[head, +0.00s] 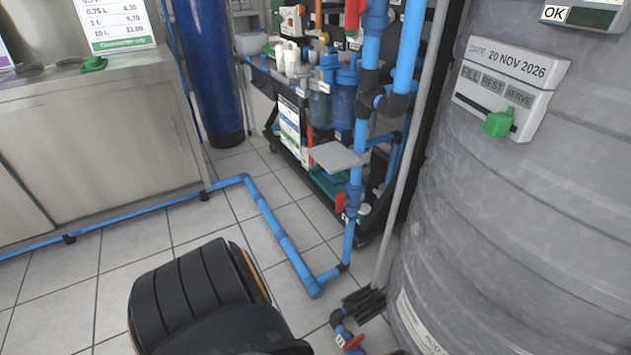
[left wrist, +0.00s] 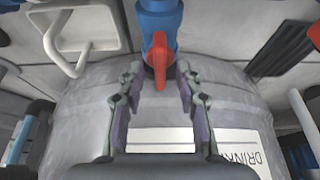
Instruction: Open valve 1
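A valve with a red handle (head: 352,342) and a small white tag sits on the blue pipe at the bottom of the head view, beside the grey tank; I cannot read the tag surely. In the left wrist view a red valve handle (left wrist: 159,62) on a blue fitting (left wrist: 159,20) lies between the fingertips of my left gripper (left wrist: 158,78). The fingers are open, one on each side of the handle, with visible gaps. I cannot tell how deep the handle sits between them. My left gripper is not clearly visible in the head view. My right gripper is out of view.
The large grey tank (head: 520,210) fills the right side. Blue floor pipe (head: 270,220) and a black rack (head: 320,180) with filters stand left of it. More red handles (head: 340,202) are on the vertical pipe. Tiled floor (head: 120,250) is clear at left.

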